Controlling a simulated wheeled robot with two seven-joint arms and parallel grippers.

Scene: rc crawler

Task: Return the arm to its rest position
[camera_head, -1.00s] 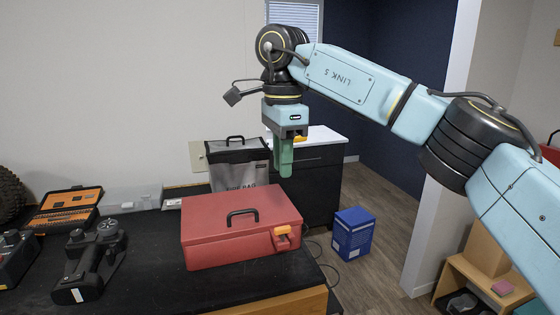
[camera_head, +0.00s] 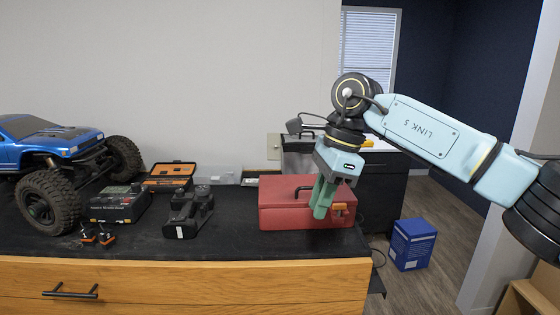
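My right arm comes in from the right, and its gripper (camera_head: 321,200) points down in front of the closed red toolbox (camera_head: 275,208). The green fingers overlap the box's front near its orange latch (camera_head: 339,209); I cannot tell whether they touch it. The fingers are seen nearly edge-on, so their opening is unclear. No held object shows. My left gripper is out of view.
A blue RC crawler (camera_head: 60,145), a battery charger (camera_head: 121,203), a black transmitter (camera_head: 189,209) and an open orange tool case (camera_head: 170,174) are on the black worktop (camera_head: 240,246). A blue box (camera_head: 411,244) stands on the floor at right.

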